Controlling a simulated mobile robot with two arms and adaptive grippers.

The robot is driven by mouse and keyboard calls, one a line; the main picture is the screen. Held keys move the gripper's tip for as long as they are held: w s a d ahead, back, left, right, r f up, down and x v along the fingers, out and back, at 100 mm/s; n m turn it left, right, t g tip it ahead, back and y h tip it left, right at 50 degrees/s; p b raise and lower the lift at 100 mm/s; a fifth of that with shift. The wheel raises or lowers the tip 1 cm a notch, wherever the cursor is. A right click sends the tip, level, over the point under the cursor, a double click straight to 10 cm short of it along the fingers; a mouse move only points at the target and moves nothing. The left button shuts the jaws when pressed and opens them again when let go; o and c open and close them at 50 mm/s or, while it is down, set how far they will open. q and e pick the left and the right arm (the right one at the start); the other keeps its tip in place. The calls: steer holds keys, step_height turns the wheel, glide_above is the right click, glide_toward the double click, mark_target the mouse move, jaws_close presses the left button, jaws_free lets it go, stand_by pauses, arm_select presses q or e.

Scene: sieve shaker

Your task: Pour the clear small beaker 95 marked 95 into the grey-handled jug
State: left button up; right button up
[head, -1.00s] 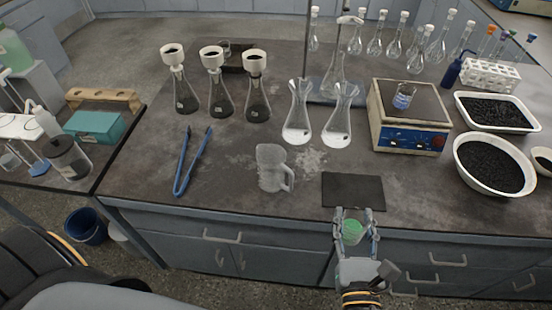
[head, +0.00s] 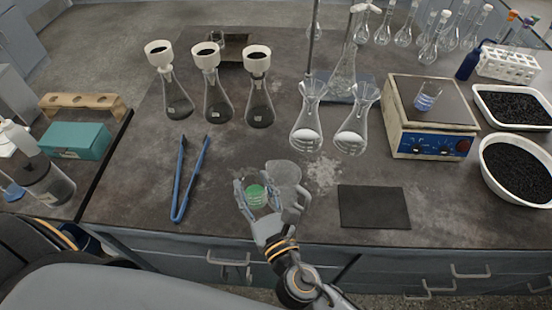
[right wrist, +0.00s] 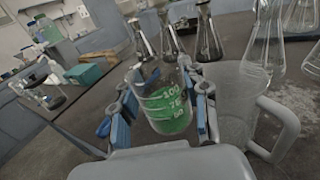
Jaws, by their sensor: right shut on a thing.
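My right gripper (head: 257,199) is shut on a clear small beaker (right wrist: 165,103) with green liquid in its lower part. White graduation marks show on the beaker; I cannot read a 95 on it. The beaker is close to upright, beside the left side of the jug (head: 286,174). The jug is translucent grey and stands on the bench; my gripper hides part of it. In the right wrist view the jug (right wrist: 236,95) is just right of the beaker, its handle facing right. I cannot tell whether they touch. My left gripper is out of view.
Blue tongs (head: 190,180) lie to the left, and a dark mat (head: 374,207) lies to the right. Two flasks with white contents (head: 306,130) stand behind the jug. Three filter flasks (head: 215,102) stand back left.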

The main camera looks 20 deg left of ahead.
steer(key=shift+s+r, duration=0.1)
steer(key=shift+d+r, duration=0.1)
steer(key=shift+d, duration=0.05)
steer(key=shift+w+d+r+m+g+p, duration=0.1)
steer(key=shift+w+r+m+g+p, duration=0.25)
steer(key=shift+p, duration=0.4)
steer(key=shift+w+d+m+p, duration=0.2)
steer(key=shift+w+m+p, duration=0.1)
steer(key=shift+m+p, duration=0.25)
arm_select(q)
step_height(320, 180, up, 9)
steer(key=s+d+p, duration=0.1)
steer(key=p, duration=0.5)
arm_select(e)
steer(key=w+r+m, duration=0.1)
steer(key=w+d+r+m+g, duration=0.1)
steer(key=m, duration=0.1)
steer(key=w+r+m+g+h, duration=0.1)
steer(key=w, duration=0.1)
steer(key=shift+d+m, duration=0.3)
steer(key=shift+d, duration=0.05)
arm_select(q)
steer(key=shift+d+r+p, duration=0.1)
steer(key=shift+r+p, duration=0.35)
steer(key=shift+p, duration=0.2)
arm_select(e)
steer(key=shift+w+r+m+g, duration=0.1)
steer(key=shift+r+m+g, duration=0.1)
steer(key=shift+m+g, duration=0.25)
